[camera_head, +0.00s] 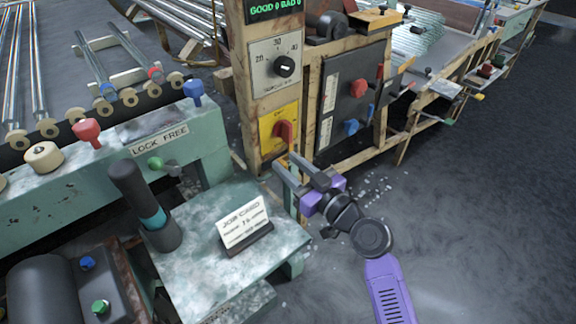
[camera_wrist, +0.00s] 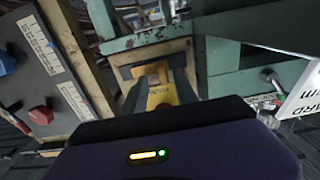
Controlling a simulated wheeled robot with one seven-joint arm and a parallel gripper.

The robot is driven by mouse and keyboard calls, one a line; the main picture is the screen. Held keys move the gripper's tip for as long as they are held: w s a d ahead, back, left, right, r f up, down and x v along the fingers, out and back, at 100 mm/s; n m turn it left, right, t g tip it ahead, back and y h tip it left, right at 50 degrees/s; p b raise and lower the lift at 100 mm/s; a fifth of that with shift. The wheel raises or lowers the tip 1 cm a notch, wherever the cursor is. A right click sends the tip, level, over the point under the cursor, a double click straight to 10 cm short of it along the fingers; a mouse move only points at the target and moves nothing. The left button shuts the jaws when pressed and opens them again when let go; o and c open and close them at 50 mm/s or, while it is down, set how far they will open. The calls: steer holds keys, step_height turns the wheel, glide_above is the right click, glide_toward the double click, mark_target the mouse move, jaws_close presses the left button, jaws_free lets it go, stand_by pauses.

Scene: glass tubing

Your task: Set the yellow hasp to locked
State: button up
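A yellow plate (camera_head: 266,137) with a red handle (camera_head: 285,131) is on the wooden post, below a grey dial. A small yellow-orange piece (camera_head: 283,161) shows lower on the post, by my fingertips. My gripper (camera_head: 285,161) points at the post's lower part, with its two grey fingers apart. In the wrist view, a yellow fitting (camera_wrist: 160,84) shows on the wood between the fingers, with a tan piece in its middle. I cannot tell whether the fingers touch it, nor the hasp's setting; the fingers and wrist hide part of it.
A black panel (camera_head: 345,100) with red and blue knobs is just right of the post. A green bench (camera_head: 195,285) with a job card (camera_head: 243,225) and a dark upright handle (camera_head: 140,195) is at the left. Open floor (camera_head: 480,220) lies to the right.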

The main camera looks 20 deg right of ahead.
steer(key=v, duration=0.7)
steer(key=shift+s+b, duration=0.3)
steer(key=shift+s, duration=0.1)
stand_by(0.3)
